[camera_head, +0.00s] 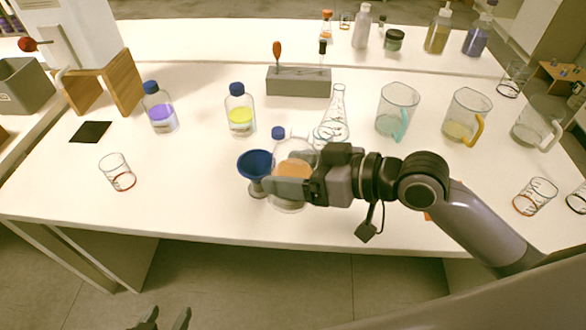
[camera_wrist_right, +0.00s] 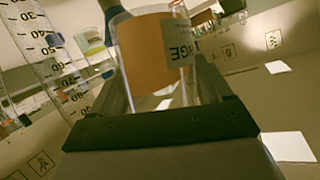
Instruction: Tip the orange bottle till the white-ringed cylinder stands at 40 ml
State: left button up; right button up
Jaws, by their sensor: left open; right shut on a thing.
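The clear bottle with the orange label (camera_head: 293,170) is in my right gripper (camera_head: 296,184), near the front middle of the table. It looks roughly upright with a slight lean, and a blue cap shows at its top in the head view. In the right wrist view the orange label (camera_wrist_right: 152,55) sits between the fingers of the shut gripper. A clear graduated cylinder (camera_wrist_right: 52,62) with printed numbers stands left of the bottle there; I cannot tell its ring colour or level. My left gripper (camera_head: 165,320) is open and empty at the bottom edge, away from the table.
A blue funnel (camera_head: 256,163) is close left of the held bottle. Purple (camera_head: 161,112) and yellow (camera_head: 240,115) bottles, a conical flask (camera_head: 336,118) and a grey rack (camera_head: 298,82) stand behind. A red-ringed glass (camera_head: 117,172) is at left; jugs (camera_head: 397,108) are at right.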

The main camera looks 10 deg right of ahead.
aim_at(313, 152)
jog(key=shift+r+p, duration=0.4)
jog(key=shift+r, duration=0.5)
jog(key=shift+w+d+r+m+y+p, duration=0.1)
jog(key=shift+r+m+y+p, duration=0.25)
jog(key=shift+r+p, duration=0.9)
dwell(1.0)
jog(key=shift+w+d+r+m+g+y+b, duration=0.2)
jog(key=shift+r+m+b, duration=0.15)
jog(key=shift+b, duration=0.15)
jog(key=shift+w+d+r+m+g+y+b, duration=0.15)
jog(key=shift+r+m+b, duration=0.15)
jog(key=shift+b, duration=0.2)
jog(key=shift+w+d+r+m+y+b, duration=0.1)
jog(key=shift+r+m+y+b, duration=0.3)
jog(key=shift+m, duration=0.2)
jog(key=shift+r+m+y, duration=0.35)
jog(key=shift+m+y, duration=0.05)
jog(key=shift+m, duration=0.2)
jog(key=shift+f+m, duration=0.15)
jog(key=shift+m, duration=0.25)
jog(key=shift+s+a, duration=0.2)
jog(key=shift+s+a+f+m+y+b, duration=0.1)
jog(key=shift+f+m+y+b, duration=0.05)
jog(key=shift+m+y+b, duration=0.2)
jog(key=shift+a+f+m+b, duration=0.1)
jog(key=shift+f+m+b, duration=0.35)
jog(key=shift+f+b, duration=0.55)
